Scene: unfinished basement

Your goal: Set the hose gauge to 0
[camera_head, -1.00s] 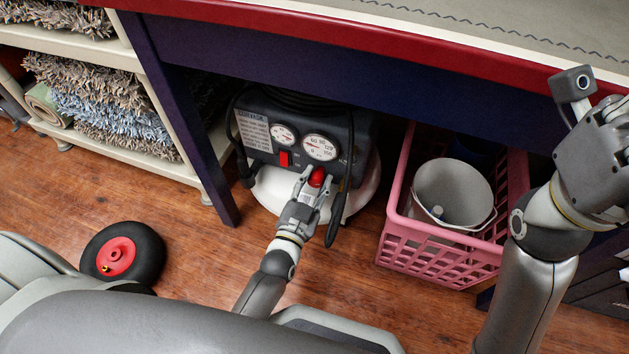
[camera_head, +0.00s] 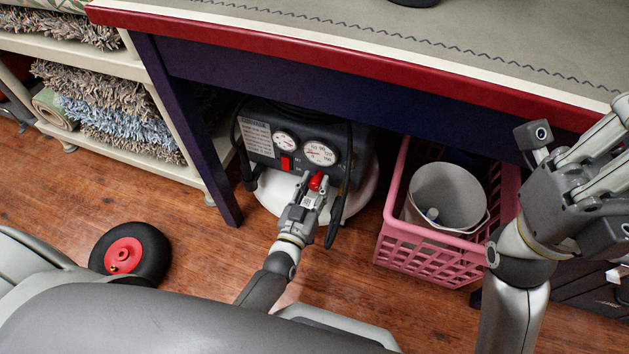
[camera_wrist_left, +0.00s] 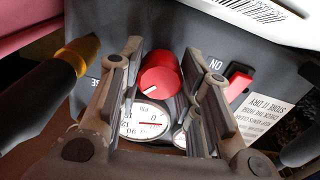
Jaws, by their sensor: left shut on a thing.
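A dark compressor (camera_head: 256,141) stands under the table with two round white gauges. The larger gauge (camera_head: 319,153) is above the red knob (camera_head: 316,181); the smaller gauge (camera_head: 284,141) is to its left. I cannot tell which is the hose gauge or read the needles exactly. My left gripper (camera_head: 310,186) is shut on the red knob. The left wrist view shows the knob (camera_wrist_left: 159,76) between the fingers, with the larger gauge (camera_wrist_left: 146,120) partly hidden by them. My right gripper (camera_head: 598,165) is raised at the right, away from the compressor; its jaw opening is unclear.
A red switch (camera_head: 285,163) is left of the knob. A black hose (camera_head: 338,215) hangs right of my left gripper. A pink crate (camera_head: 395,220) holding a white bucket (camera_head: 448,194) stands to the right. The table edge (camera_head: 350,58) is overhead. A wheel (camera_head: 124,252) stands on the floor.

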